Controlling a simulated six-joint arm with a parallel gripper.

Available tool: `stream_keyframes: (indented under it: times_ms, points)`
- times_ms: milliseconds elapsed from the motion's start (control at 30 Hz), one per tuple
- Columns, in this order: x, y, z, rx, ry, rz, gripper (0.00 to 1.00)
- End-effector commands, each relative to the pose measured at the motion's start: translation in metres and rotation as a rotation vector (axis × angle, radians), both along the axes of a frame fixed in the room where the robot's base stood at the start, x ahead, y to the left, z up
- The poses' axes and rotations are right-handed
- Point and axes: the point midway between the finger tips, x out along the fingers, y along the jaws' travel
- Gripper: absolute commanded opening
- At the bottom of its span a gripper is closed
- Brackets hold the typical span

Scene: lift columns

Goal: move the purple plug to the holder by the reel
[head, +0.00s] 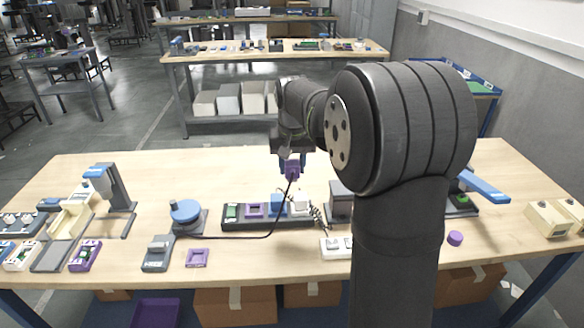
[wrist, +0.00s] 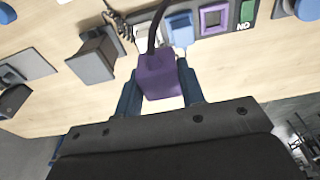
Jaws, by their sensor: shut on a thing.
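The purple plug (head: 292,170) is between the fingers of my gripper (head: 291,162), above the table. In the wrist view, the plug (wrist: 159,80) sits between the two blue fingers of my gripper (wrist: 160,88), which are shut on it. A black cord leaves the plug and runs down and left across the table toward the reel. The reel (head: 185,211) is a blue disc on a grey base, left of the gripper. A purple square holder (head: 197,258) with an opening lies in front of the reel. No plug shows in it.
A dark socket strip (head: 236,222) with green, purple, blue and white units stands below my gripper. A grey block device (head: 158,252) sits left of the purple holder. A grey box (head: 341,203) stands right of the strip. The table's back area is clear.

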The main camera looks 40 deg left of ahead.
Motion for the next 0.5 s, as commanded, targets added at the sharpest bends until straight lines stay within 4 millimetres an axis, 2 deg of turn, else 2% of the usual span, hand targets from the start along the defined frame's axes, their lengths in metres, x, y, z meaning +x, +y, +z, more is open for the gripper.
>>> stream_keyframes:
  times_ms: [500]
  points:
    - [0.0, 0.0, 0.016, 0.001, -0.001, 0.0, 0.16]
